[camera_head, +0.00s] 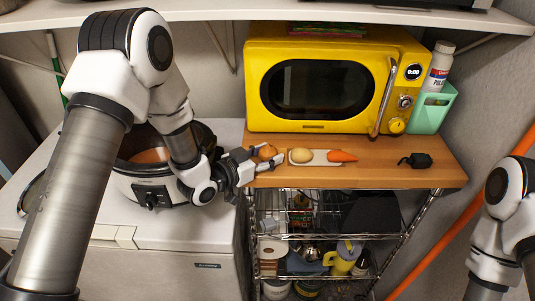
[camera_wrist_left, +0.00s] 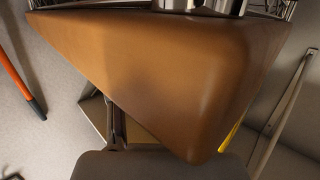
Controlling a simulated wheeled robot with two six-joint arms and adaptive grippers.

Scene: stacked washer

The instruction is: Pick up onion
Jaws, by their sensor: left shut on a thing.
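The onion (camera_head: 267,152) is a small round orange-brown thing at the left end of the wooden top (camera_head: 375,172) in the head view. My left gripper (camera_head: 265,161) reaches in from the left and is shut on the onion, with its fingers partly hiding it. The head view does not show clearly whether the onion touches the wood. In the left wrist view, a large smooth brown surface (camera_wrist_left: 170,70) fills the middle; I cannot tell whether it is the onion or the wooden top. My right gripper is out of view.
A white tray (camera_head: 319,162) with a pale yellow round item (camera_head: 301,155) and a carrot (camera_head: 342,155) lies just right of the gripper. A yellow microwave (camera_head: 330,35) stands behind. A slow cooker (camera_head: 128,188) is at left. A small black item (camera_head: 415,160) lies at right.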

